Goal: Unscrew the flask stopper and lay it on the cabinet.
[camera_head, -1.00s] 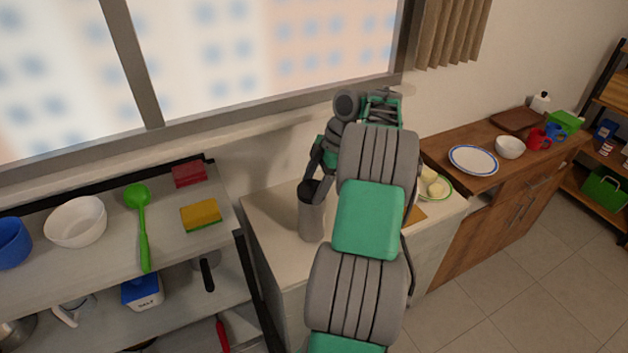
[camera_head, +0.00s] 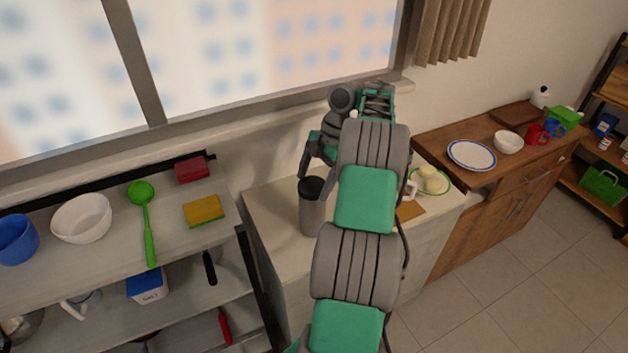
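The flask (camera_head: 312,215) is a grey cylinder standing upright on the pale-topped cabinet (camera_head: 268,207), left of my arm. Its black stopper (camera_head: 312,188) sits on top of the flask. Whether it is loosened cannot be seen. My gripper (camera_head: 316,174) is just above the stopper, pointing down. Its dark fingers are spread apart, with nothing visible between them. The right finger is partly hidden near my arm, and so is the flask's right edge.
A plate with pale food (camera_head: 430,180), part of a white mug (camera_head: 410,188) and an orange-brown board (camera_head: 410,212) are right of my arm. A shelf (camera_head: 110,262) with bowls, a green spoon and a sponge stands left. The cabinet top left of the flask is clear.

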